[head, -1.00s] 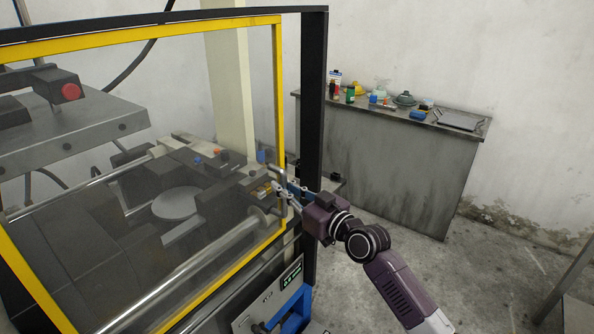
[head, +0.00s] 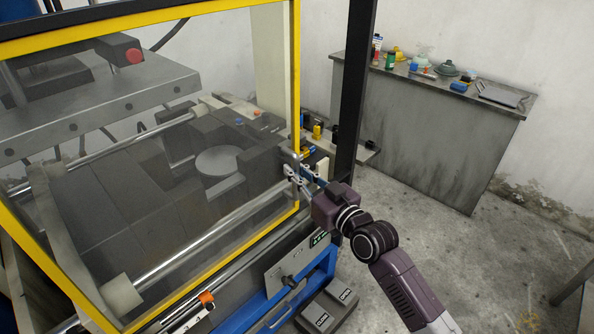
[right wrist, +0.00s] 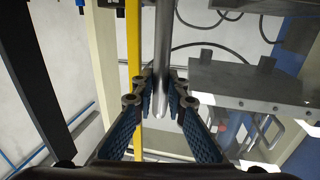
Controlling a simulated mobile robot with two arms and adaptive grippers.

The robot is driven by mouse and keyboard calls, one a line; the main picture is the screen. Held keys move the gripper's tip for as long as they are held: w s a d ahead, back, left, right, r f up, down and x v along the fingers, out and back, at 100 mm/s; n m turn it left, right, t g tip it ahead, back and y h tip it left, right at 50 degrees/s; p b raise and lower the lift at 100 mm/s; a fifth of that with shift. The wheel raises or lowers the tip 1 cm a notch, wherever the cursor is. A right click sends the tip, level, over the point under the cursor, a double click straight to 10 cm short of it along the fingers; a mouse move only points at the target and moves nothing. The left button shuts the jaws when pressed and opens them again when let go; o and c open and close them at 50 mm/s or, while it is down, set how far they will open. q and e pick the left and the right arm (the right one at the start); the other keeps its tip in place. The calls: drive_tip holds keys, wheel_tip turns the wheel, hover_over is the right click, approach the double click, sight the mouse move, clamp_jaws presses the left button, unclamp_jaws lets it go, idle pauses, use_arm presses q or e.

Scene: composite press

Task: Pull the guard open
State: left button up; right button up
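The guard is a clear panel in a yellow frame (head: 297,80), standing in front of the press on the left of the head view. Its metal handle (head: 290,160) is on the right upright of the frame, partly hidden by my gripper. In the right wrist view the handle is a grey upright bar (right wrist: 163,60) beside the yellow upright (right wrist: 134,50). My right gripper (head: 302,176) is at the handle. Its blue-padded fingers (right wrist: 162,98) are closed around the bar from both sides. There is a gap between the guard's right edge and the black post. My left gripper is not in view.
The black post (head: 352,90) stands right of the guard. A control panel (head: 298,262) and a foot pedal box (head: 328,305) are below the guard. A grey cabinet (head: 430,135) with bottles and small items stands at the back wall. The floor at the right is clear.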

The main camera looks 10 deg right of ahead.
drive_tip(key=o, duration=0.4)
drive_tip(key=shift+w, duration=0.1)
drive_tip(key=shift+d, duration=0.1)
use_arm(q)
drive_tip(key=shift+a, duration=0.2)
use_arm(e)
drive_tip(key=v, duration=1.2)
